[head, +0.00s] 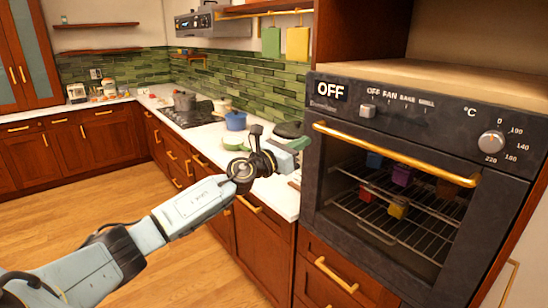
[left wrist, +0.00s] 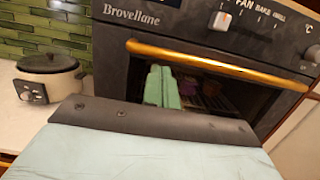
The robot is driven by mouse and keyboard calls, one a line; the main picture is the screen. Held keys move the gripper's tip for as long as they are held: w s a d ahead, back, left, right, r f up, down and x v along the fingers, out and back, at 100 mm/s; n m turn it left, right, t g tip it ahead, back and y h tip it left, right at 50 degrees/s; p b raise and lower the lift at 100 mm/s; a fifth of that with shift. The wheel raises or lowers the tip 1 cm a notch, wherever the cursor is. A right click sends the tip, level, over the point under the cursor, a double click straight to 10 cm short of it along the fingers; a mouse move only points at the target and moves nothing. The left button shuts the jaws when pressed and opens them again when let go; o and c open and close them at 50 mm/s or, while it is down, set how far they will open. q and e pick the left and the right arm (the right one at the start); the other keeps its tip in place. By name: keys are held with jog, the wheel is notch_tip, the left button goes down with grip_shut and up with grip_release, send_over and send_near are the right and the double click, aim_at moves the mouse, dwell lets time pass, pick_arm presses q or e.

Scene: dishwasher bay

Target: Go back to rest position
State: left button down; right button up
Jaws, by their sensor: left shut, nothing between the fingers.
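My left arm reaches in from the left in the head view, and its gripper (head: 300,144) is beside the left edge of the oven (head: 318,190). In the left wrist view the pale green fingers (left wrist: 162,87) are together with nothing between them. They appear in front of the oven door's glass, below the gold handle (left wrist: 215,65), and do not grip the handle. The handle also shows in the head view (head: 395,153). The oven door is shut. My right gripper is not in view.
Several coloured blocks sit on the oven racks (head: 420,235) behind the glass. A blue pot (head: 235,121) and a slow cooker (left wrist: 47,75) stand on the white counter (head: 280,199). Wooden cabinets line the walls. The wooden floor (head: 90,210) at left is clear.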

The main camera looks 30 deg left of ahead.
pick_arm(q)
jog(key=f+b+v, duration=0.1)
jog(key=v, duration=0.6)
jog(key=shift+b, duration=0.3)
